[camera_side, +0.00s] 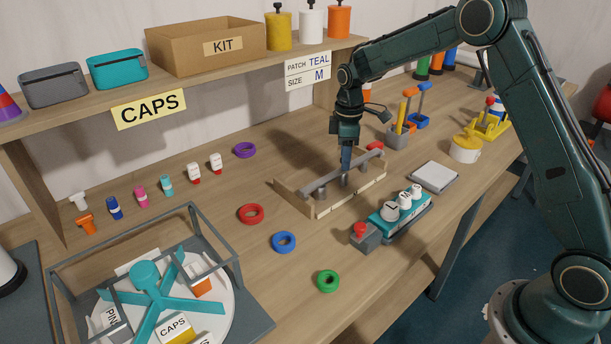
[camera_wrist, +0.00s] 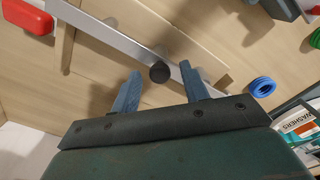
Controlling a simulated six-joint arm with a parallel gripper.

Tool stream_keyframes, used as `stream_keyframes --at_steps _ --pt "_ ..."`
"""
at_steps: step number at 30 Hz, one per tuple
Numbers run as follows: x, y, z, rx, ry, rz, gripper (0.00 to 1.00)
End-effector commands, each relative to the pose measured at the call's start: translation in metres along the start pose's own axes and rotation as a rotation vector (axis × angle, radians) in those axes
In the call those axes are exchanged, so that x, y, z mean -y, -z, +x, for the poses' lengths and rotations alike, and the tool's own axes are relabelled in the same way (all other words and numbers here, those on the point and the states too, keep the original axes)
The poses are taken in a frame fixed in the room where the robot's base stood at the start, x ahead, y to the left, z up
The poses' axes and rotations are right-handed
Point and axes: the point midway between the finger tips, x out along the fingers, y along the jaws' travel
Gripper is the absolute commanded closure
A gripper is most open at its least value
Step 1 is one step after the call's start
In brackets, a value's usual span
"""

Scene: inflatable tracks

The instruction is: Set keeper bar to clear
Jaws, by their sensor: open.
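The keeper bar (camera_side: 322,184) is a long grey bar lying across a shallow wooden tray (camera_side: 322,210). In the wrist view the bar (camera_wrist: 112,38) runs diagonally and a dark round knob (camera_wrist: 159,72) stands on it. My gripper (camera_side: 346,170) points down over the middle of the bar. In the wrist view my gripper's (camera_wrist: 160,76) two blue fingers are apart, with the knob showing between their tips. I cannot tell whether the fingers touch the knob. My fingers hide part of the bar in the side view.
A red piece (camera_side: 375,146) sits by the tray's far end. A teal washers holder (camera_side: 400,211) and a grey box with a red button (camera_side: 365,236) stand in front. Blue (camera_side: 284,242), red (camera_side: 251,214) and green (camera_side: 328,281) rings lie left and front, with bare table between.

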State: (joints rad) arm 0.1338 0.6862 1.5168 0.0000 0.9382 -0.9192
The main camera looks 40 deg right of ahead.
Motion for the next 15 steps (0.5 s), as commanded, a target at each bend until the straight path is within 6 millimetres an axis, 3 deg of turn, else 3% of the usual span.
stream_keyframes --at_steps 2,9,15 --pt "0.0001 0.0 -0.0001 0.0 0.0 0.0 0.57" --pt "0.0 0.0 -0.0004 0.0 0.0 0.0 1.0" --pt "-0.0007 0.0007 -0.0005 0.0 0.0 0.0 1.0"
